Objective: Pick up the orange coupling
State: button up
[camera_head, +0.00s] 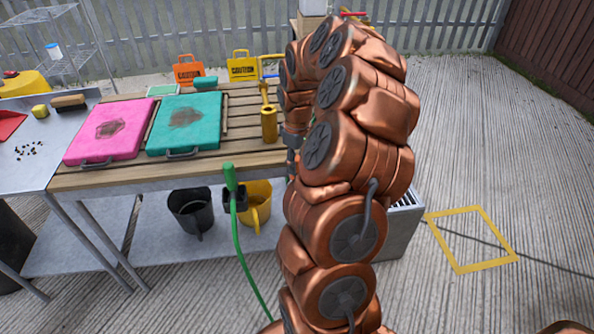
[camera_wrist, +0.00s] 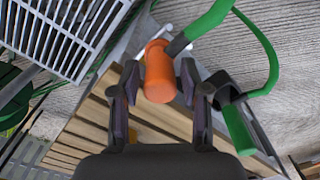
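The orange coupling (camera_wrist: 160,72) shows in the wrist view, a short cylinder joined to a green hose end (camera_wrist: 205,22). My gripper (camera_wrist: 158,84) is open, with one finger on each side of the coupling. A small gap shows on the left of the coupling; the right finger is very close to it, and I cannot tell whether it touches. In the head view my arm hides the coupling, and only the dark wrist end of my gripper (camera_head: 292,150) shows at the table's right end.
The slatted table (camera_head: 240,160) holds a pink case (camera_head: 108,143), a teal case (camera_head: 205,135) and a brass-coloured cylinder (camera_head: 269,125). A green hose (camera_head: 245,255) hangs at the front edge. Black (camera_head: 190,215) and yellow (camera_head: 260,190) buckets stand below. The floor at right is mostly clear.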

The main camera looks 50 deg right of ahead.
grip_shut()
jog(key=shift+r, duration=0.1)
